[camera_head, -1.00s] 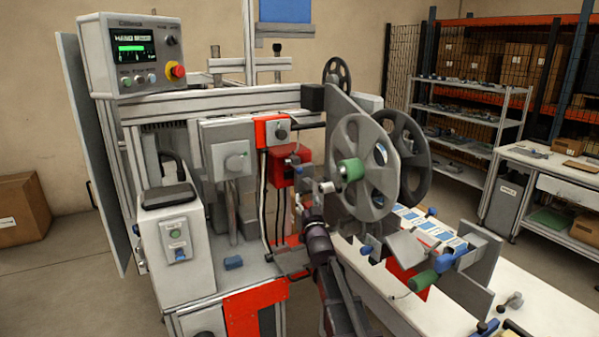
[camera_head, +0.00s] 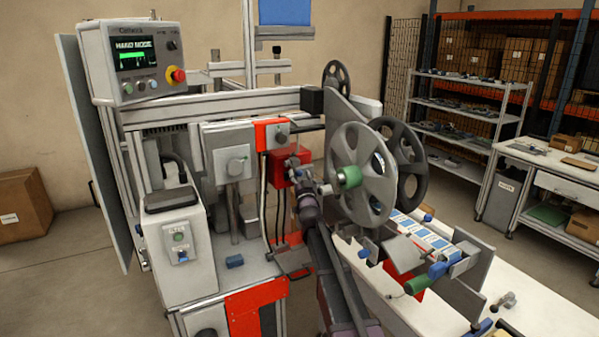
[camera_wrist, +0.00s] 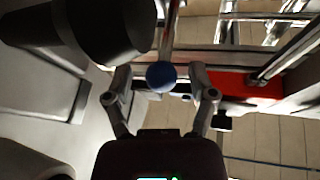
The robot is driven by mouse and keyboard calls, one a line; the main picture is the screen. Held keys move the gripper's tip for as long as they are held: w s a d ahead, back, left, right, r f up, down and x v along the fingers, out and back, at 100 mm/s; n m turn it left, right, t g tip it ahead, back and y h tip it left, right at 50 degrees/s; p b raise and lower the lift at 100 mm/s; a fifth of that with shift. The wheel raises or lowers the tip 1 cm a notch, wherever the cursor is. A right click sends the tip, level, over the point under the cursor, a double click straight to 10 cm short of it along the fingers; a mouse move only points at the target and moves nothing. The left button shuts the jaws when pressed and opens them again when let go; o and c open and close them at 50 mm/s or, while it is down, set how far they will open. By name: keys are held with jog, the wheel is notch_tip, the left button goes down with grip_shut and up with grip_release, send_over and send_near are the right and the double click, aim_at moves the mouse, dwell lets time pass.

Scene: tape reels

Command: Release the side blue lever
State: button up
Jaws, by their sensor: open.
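The side lever shows in the wrist view as a round blue knob (camera_wrist: 161,77) on the end of a thin metal rod (camera_wrist: 171,35). My gripper (camera_wrist: 160,83) is open, with one finger on each side of the knob. A gap shows between the knob and each finger, so I see no grip on it. In the head view my gripper (camera_head: 298,168) is raised in front of the red box (camera_head: 280,170), left of the large grey reel (camera_head: 345,150). There my gripper hides the lever's knob.
The grey reel with its green hub (camera_head: 349,177) stands close to the right of my gripper. A control panel (camera_head: 140,60) is at the upper left. In the wrist view a dark round part (camera_wrist: 110,30) is near the left finger.

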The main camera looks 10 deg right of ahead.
jog(key=shift+w+r, duration=0.1)
jog(key=shift+w, duration=0.15)
jog(key=shift+c, duration=0.2)
grip_shut()
jog(key=shift+a, duration=0.1)
